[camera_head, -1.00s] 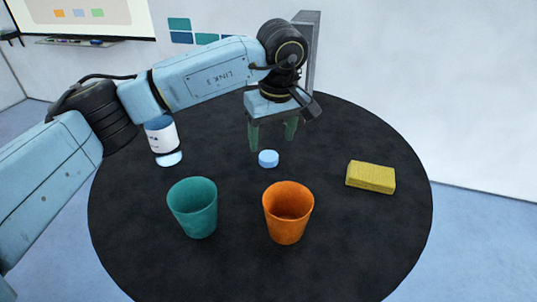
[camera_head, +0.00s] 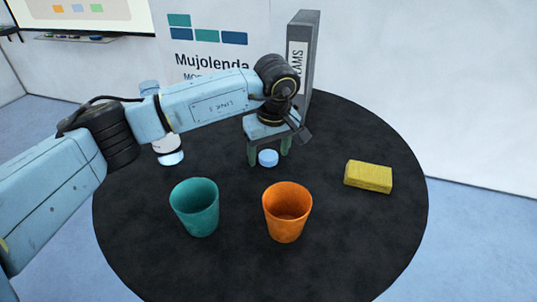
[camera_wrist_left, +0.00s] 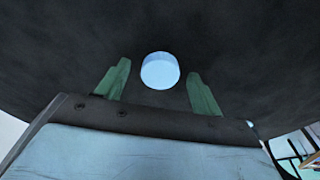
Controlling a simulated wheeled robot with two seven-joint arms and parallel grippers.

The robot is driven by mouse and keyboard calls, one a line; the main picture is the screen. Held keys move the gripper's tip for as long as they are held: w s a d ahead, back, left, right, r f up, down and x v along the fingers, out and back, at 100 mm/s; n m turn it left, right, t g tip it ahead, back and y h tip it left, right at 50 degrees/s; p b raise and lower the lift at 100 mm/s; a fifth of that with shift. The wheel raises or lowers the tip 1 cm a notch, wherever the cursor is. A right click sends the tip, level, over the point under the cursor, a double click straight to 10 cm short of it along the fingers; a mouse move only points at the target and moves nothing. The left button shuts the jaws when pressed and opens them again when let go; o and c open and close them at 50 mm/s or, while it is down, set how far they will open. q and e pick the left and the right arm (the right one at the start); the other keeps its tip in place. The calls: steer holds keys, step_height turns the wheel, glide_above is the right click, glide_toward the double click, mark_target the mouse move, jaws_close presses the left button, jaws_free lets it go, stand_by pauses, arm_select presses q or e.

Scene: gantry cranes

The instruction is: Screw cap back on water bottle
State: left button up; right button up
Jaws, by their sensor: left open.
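The light-blue cap (camera_head: 268,158) lies on the black round table. My left gripper (camera_head: 269,153) is open and pointing down, with its green fingers on either side of the cap, low over the table. In the left wrist view the cap (camera_wrist_left: 160,70) shows between the fingertips, with a gap on each side; neither finger visibly touches it. The water bottle (camera_head: 168,147) stands upright to the left, its middle hidden behind my left arm. Its light-blue upper part shows above the arm. My right gripper is not in view.
A teal cup (camera_head: 195,208) and an orange cup (camera_head: 287,213) stand in front of the cap. A yellow sponge-like block (camera_head: 368,177) lies to the right. A grey binder (camera_head: 302,55) stands behind the gripper. The table (camera_head: 350,245) is clear at the front right.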

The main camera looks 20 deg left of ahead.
mark_target(269, 156)
arm_select(q)
steer(key=c, duration=1)
steer(key=shift+c, duration=0.2)
step_height(269, 156, up, 10)
steer(key=b, duration=0.2)
